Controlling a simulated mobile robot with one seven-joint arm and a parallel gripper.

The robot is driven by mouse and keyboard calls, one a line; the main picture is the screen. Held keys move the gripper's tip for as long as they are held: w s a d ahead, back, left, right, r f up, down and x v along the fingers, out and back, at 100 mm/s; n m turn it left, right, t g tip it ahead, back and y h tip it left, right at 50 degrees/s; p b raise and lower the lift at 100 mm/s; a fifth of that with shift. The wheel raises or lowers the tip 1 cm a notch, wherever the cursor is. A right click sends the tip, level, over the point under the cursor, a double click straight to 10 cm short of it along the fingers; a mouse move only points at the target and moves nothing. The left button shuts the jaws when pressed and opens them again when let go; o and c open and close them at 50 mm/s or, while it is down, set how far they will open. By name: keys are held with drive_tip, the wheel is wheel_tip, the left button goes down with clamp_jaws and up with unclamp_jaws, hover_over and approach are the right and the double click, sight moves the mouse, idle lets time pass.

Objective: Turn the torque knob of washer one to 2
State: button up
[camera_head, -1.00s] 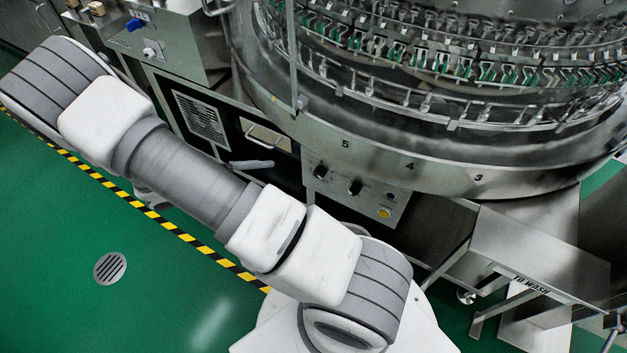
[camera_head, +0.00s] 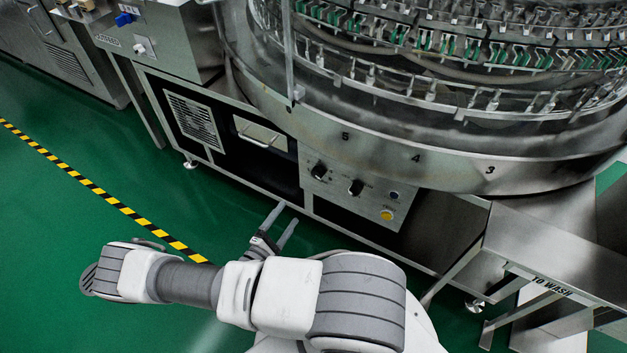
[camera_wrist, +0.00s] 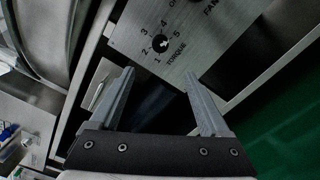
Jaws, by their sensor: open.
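The torque knob (camera_wrist: 160,43) shows in the wrist view as a small dark dial with numbers 1 to 5 around it and the word TORQUE beside it. I cannot tell surely which number its pointer faces. In the head view two black knobs sit on the washer's control panel (camera_head: 336,199); the left knob (camera_head: 319,171) appears to be the torque one. My gripper (camera_head: 285,214) is open and empty, in front of the panel's lower left, apart from it. In the wrist view its fingers (camera_wrist: 159,73) point toward the panel, with the knob beyond and between the tips.
A yellow button (camera_head: 387,214) is on the panel's right side. The large round washer drum (camera_head: 440,165) overhangs the panel. A dark recess with a handle (camera_head: 262,134) lies left of it. A metal chute (camera_head: 550,252) juts out at right. Green floor is open at left.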

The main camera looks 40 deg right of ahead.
sight(316, 175)
drive_tip(key=b+x, duration=0.3)
drive_tip(key=x, duration=1.2)
drive_tip(key=shift+s+f+b, duration=0.1)
drive_tip(key=shift+b, duration=0.3)
drive_tip(key=shift+w+d, duration=0.3)
drive_tip(key=shift+d, duration=0.4)
clamp_jaws()
